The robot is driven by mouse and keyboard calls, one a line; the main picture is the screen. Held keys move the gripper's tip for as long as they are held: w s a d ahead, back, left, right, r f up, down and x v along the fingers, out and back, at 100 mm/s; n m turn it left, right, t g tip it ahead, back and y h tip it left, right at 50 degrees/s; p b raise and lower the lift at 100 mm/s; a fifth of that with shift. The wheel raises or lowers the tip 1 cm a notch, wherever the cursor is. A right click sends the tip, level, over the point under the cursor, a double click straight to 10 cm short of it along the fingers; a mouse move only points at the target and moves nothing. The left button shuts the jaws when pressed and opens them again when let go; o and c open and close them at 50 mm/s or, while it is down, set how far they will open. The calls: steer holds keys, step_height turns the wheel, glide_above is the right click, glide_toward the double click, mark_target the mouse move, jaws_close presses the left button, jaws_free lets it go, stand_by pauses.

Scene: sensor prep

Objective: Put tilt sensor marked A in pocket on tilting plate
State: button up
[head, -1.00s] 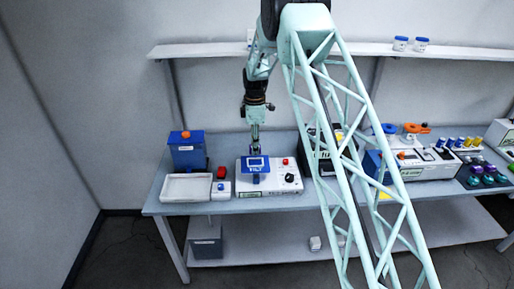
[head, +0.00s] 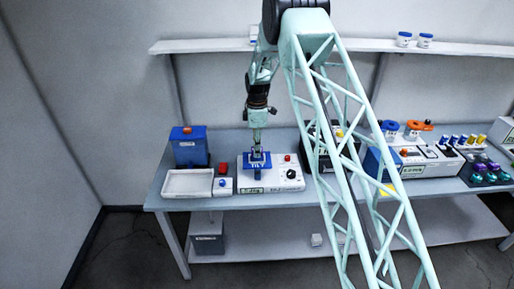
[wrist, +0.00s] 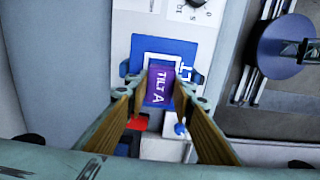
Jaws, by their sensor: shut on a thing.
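The tilt sensor marked A (wrist: 159,87) is a small purple block with "TILT A" in white letters. My gripper (wrist: 161,95) is shut on it, one finger on each side. The blue tilting plate (wrist: 192,50) lies beyond the sensor, with a white-edged square pocket (wrist: 150,57) partly hidden by the sensor. The sensor overlaps the pocket in this view; I cannot tell whether it touches the plate or is inside. In the head view, my gripper (head: 257,149) is at the blue plate (head: 258,166) marked "TILT"; the sensor is hard to make out there.
The plate is on a white control box (head: 288,184) with a black knob and red button. To its left are a button box (head: 223,190), a red block (head: 222,169), a white tray (head: 188,183) and a blue bin (head: 188,152). More equipment stands at right.

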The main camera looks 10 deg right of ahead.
steer(key=shift+f, duration=0.6)
steer(key=shift+f+b, duration=0.7)
steer(key=shift+b, duration=0.6)
stand_by(3.4)
steer(key=o, duration=1)
steer(key=shift+c, duration=0.2)
steer(key=shift+o, duration=0.2)
steer(key=shift+o, duration=1)
steer(key=shift+r, duration=0.15)
steer(key=shift+r+p, duration=1.05)
steer(key=shift+r, duration=2.8)
